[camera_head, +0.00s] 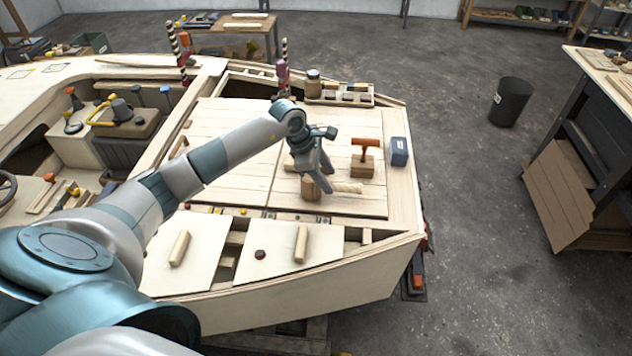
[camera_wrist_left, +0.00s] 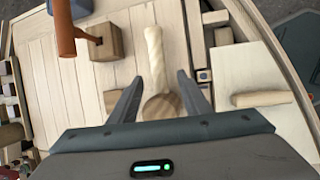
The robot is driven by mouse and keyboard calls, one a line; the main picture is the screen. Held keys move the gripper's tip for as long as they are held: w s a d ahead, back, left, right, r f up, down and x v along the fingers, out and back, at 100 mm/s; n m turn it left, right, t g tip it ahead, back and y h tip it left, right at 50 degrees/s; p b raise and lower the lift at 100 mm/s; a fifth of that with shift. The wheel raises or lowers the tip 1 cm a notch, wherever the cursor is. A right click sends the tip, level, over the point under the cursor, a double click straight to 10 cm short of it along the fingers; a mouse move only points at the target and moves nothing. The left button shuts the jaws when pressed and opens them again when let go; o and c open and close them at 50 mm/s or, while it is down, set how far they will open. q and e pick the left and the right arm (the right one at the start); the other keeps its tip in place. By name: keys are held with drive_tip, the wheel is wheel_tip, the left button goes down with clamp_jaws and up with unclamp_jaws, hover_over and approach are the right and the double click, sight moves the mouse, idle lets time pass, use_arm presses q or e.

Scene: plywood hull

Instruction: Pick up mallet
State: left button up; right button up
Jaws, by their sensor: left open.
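The mallet lies on the pale plank deck of the hull, with a brown cylindrical wooden head (camera_head: 311,189) and a light handle (camera_head: 349,187) pointing right. In the left wrist view its round head (camera_wrist_left: 163,106) shows between my fingers, partly hidden by the gripper body, and the handle (camera_wrist_left: 154,52) points away from me. My left gripper (camera_head: 316,172) is open and points down at the mallet head. In the left wrist view the two fingers of my left gripper (camera_wrist_left: 159,88) stand either side of the mallet. I cannot tell whether they touch it. My right gripper is not in view.
An orange-handled tool (camera_head: 365,148) stands in a wooden block (camera_head: 361,167) just beyond the mallet, with a blue box (camera_head: 398,151) right of it. A jar (camera_head: 313,83) stands at the deck's back edge. Light wooden grips (camera_head: 301,244) rise from the front panels.

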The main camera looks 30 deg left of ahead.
sight(331, 184)
use_arm(q)
drive_tip(key=shift+d+f, duration=0.1)
drive_tip(key=shift+f, duration=0.1)
drive_tip(key=shift+w+d+f+p, duration=0.15)
drive_tip(key=shift+w+f+p, duration=0.05)
drive_tip(key=shift+f+p, duration=0.45)
drive_tip(key=p+x, duration=0.1)
drive_tip(key=x, duration=0.1)
drive_tip(key=shift+w+f+p, duration=0.15)
drive_tip(key=shift+f+p, duration=0.15)
drive_tip(key=shift+f, duration=0.05)
drive_tip(key=shift+w+d+f, duration=0.1)
drive_tip(key=shift+w+f, duration=0.1)
drive_tip(key=shift+f, duration=0.35)
drive_tip(key=shift+c, duration=0.6)
clamp_jaws()
